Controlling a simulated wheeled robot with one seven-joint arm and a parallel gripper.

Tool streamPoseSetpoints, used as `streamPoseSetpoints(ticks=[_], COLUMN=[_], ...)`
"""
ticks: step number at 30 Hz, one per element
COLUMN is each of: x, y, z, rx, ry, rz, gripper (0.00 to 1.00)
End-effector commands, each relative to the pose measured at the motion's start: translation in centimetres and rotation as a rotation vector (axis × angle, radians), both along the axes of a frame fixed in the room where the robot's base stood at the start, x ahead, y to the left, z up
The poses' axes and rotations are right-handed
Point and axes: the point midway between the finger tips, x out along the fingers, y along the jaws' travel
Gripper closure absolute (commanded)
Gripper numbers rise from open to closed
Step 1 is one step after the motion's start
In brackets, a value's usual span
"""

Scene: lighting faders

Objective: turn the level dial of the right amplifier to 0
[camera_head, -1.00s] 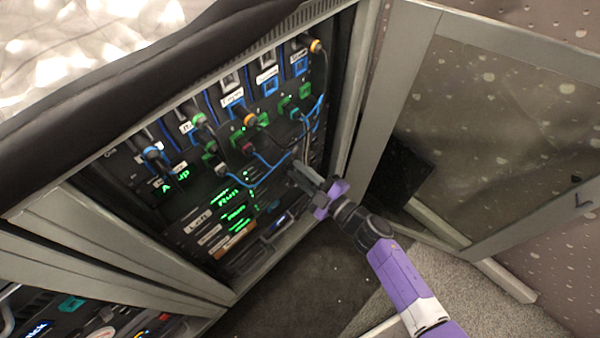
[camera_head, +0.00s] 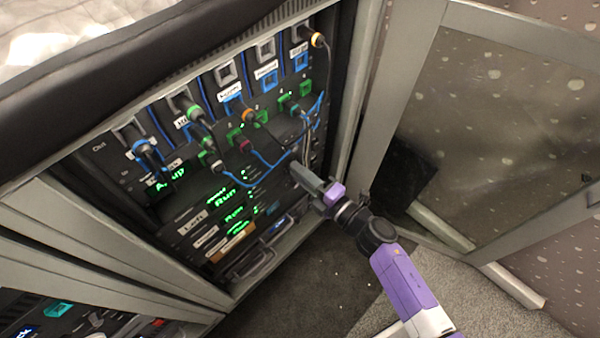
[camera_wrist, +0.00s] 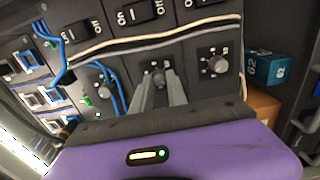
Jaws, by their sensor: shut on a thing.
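In the wrist view a row of round level dials sits on dark panels. My gripper (camera_wrist: 155,86) has its two grey fingers on either side of the middle dial (camera_wrist: 158,77) and is shut on it. The fingers partly hide that dial's scale, and I cannot read its setting. One dial (camera_wrist: 103,92) is to the left and another dial (camera_wrist: 216,64) to the right, both free. In the head view my gripper (camera_head: 303,178) reaches into the right side of the rack (camera_head: 215,185) and hides the dial it holds. I cannot read a label for the right amplifier.
Blue cables (camera_wrist: 112,88) hang beside the left dial. A blue block (camera_wrist: 268,68) is at the right. The open rack door (camera_head: 480,110) stands right of my arm.

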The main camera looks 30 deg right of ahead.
Motion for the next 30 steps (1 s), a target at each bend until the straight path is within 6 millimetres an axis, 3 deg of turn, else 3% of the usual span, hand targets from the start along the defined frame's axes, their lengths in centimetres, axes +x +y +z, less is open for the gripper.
streamPoseSetpoints(ticks=[16,17,20,30], x=[-0.08,-0.08,-0.07,-0.18], y=[0.07,0.07,0.06,-0.04], z=[-0.12,-0.12,-0.10,-0.05], rx=[-0.026,-0.025,-0.025,-0.024], ry=[-0.006,-0.006,-0.006,-0.007], rz=[0.002,0.002,0.002,0.000], gripper=[1.00,0.79,0.60,0.59])
